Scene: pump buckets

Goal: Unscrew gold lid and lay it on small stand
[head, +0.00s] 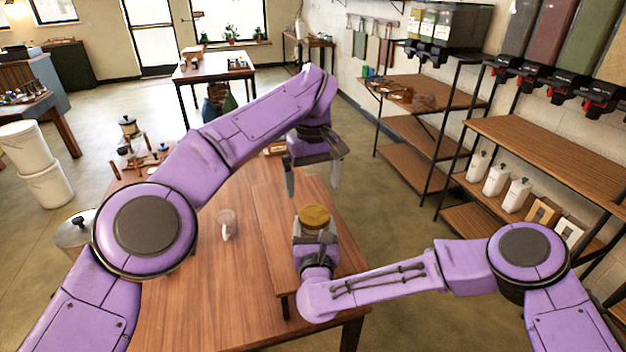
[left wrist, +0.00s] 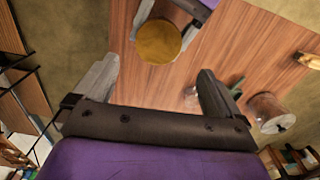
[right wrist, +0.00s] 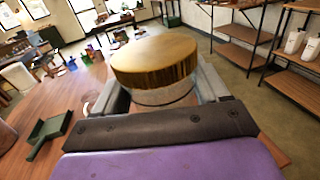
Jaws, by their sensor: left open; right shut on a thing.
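The gold lid (head: 314,216) sits on top of a jar (head: 303,238) near the right edge of the wooden table. My right gripper (head: 318,250) is shut on the jar's body below the lid. The right wrist view shows the lid (right wrist: 155,60) close up, with a strip of the clear jar (right wrist: 163,95) between the fingers. My left gripper (head: 312,185) is open and empty, above and beyond the jar. In the left wrist view the lid (left wrist: 158,42) lies past the open fingertips. I cannot identify the small stand for certain; a low green object (right wrist: 50,130) shows in the right wrist view.
A glass mug (head: 228,225) stands on the table (head: 190,270) left of the jar. A metal pot (head: 76,230) and a small brass apparatus (head: 130,150) are at the table's left side. Shelves (head: 540,150) line the right wall. The table's front middle is clear.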

